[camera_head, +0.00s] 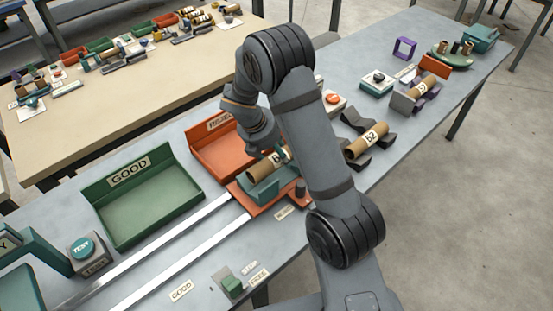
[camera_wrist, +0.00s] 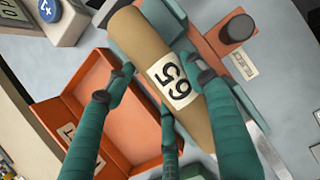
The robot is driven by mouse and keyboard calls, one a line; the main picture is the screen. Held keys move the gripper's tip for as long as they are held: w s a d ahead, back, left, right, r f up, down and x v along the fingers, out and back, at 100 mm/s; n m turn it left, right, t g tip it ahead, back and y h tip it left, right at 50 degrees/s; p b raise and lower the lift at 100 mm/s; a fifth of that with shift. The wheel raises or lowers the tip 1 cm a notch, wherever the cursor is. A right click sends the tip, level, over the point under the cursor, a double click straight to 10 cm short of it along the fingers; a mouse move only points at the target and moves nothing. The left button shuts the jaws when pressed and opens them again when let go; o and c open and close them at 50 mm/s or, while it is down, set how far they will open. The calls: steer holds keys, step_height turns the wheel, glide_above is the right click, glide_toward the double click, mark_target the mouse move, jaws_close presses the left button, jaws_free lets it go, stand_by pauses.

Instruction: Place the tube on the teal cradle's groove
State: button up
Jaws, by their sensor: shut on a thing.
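A brown cardboard tube (camera_head: 264,165) with a white number label lies just over the teal cradle (camera_head: 263,190) in the head view. The cradle sits on an orange carriage (camera_head: 280,203). In the wrist view the tube (camera_wrist: 140,45) runs diagonally between the teal fingers of my gripper (camera_wrist: 156,86), which is shut on it. Part of the cradle (camera_wrist: 165,18) shows behind the tube's upper end, with the orange carriage (camera_wrist: 207,52) beside it. My arm hides part of the tube in the head view. I cannot tell whether the tube touches the groove.
An orange bin (camera_head: 212,150) stands behind the cradle, and a green GOOD bin (camera_head: 140,200) is to the left. Pale rails (camera_head: 165,250) run from the carriage to the lower left. Another tube labelled 52 (camera_head: 366,140) rests on dark supports at right.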

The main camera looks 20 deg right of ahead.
mark_target(277, 160)
steer(key=shift+f, duration=1.3)
steer(key=shift+f, duration=0.1)
steer(key=shift+f, duration=0.15)
steer(key=o, duration=0.9)
steer(key=shift+c, duration=0.2)
steer(key=shift+r, duration=0.4)
steer(key=p+v, duration=0.1)
steer(key=v, duration=1)
steer(key=shift+s+a+r, duration=0.1)
steer(key=shift+a+r, duration=0.05)
steer(key=shift+r, duration=0.15)
